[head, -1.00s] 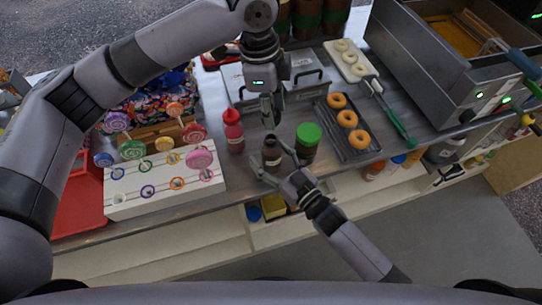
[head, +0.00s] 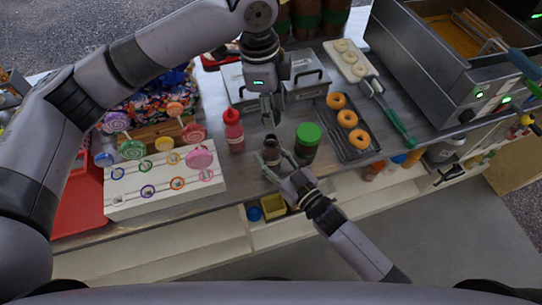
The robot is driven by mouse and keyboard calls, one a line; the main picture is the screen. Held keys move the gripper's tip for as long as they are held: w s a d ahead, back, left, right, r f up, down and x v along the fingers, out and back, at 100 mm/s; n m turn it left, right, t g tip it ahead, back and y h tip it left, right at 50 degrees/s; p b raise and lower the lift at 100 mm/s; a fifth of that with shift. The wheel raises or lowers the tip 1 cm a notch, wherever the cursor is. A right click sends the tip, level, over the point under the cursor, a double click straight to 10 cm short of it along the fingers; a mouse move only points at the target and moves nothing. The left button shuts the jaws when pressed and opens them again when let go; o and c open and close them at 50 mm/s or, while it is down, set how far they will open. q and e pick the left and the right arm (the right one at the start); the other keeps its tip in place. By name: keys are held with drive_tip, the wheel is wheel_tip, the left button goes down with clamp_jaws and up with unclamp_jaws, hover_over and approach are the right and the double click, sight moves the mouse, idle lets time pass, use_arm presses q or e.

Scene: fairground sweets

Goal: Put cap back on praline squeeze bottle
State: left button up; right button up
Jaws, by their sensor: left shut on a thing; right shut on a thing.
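The dark brown praline squeeze bottle (head: 271,152) stands upright on the steel counter, left of a green-lidded jar. My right gripper (head: 278,164) reaches in from the front and is shut on the bottle's body. My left gripper (head: 269,119) hangs pointing down just above the bottle's top. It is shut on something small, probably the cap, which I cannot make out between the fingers. A small gap seems to show between the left fingertips and the bottle's top.
A red squeeze bottle (head: 234,131) stands to the left and the green-lidded jar (head: 307,143) close on the right. A white lollipop stand (head: 150,200) is at the left. A dark donut tray (head: 362,152) lies at the right. The counter's front edge is just before the bottle.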

idle(0.3)
use_arm(q)
hover_over(272, 138)
drive_tip(key=shift+a+f, duration=0.1)
drive_tip(key=shift+f, duration=2.4)
drive_tip(key=shift+f, duration=0.1)
drive_tip(key=shift+f, duration=0.8)
drive_tip(key=shift+f, duration=0.55)
